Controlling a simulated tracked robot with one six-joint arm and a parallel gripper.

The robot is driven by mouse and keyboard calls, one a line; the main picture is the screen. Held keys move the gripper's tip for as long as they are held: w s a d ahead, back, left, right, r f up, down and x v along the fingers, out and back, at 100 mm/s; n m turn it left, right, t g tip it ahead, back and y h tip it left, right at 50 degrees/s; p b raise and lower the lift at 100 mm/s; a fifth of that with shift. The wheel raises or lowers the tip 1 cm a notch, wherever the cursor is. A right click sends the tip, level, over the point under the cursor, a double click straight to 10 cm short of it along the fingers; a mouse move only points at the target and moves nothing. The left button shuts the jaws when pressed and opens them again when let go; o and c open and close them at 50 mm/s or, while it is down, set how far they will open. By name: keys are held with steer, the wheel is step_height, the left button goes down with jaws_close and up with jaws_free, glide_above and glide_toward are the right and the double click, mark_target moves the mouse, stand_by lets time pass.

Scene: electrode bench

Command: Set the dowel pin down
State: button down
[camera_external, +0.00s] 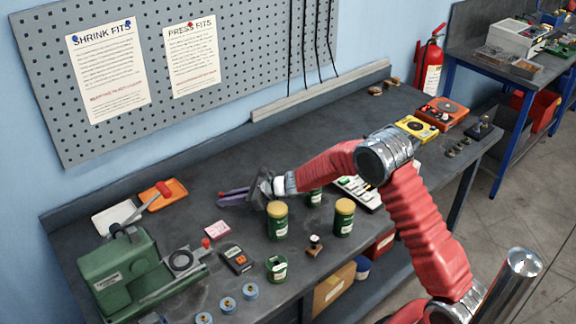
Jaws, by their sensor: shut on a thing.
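My gripper (222,197) is at the end of the red arm, over the middle of the dark bench, with its fingers pointing left. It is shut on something. The dowel pin cannot be made out in this view; it is too small or hidden between the fingers. I cannot tell how high the fingertips are above the bench top (330,245).
Green jars with yellow lids (278,220) (344,217) stand just right of my gripper. An orange tray (157,193) and a green machine (122,272) are at left. A pink notepad (217,229) and a dark meter (236,259) lie in front.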

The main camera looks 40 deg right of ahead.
steer(key=c, duration=1.8)
jaws_free()
steer(key=shift+r, duration=0.1)
steer(key=shift+v, duration=3.7)
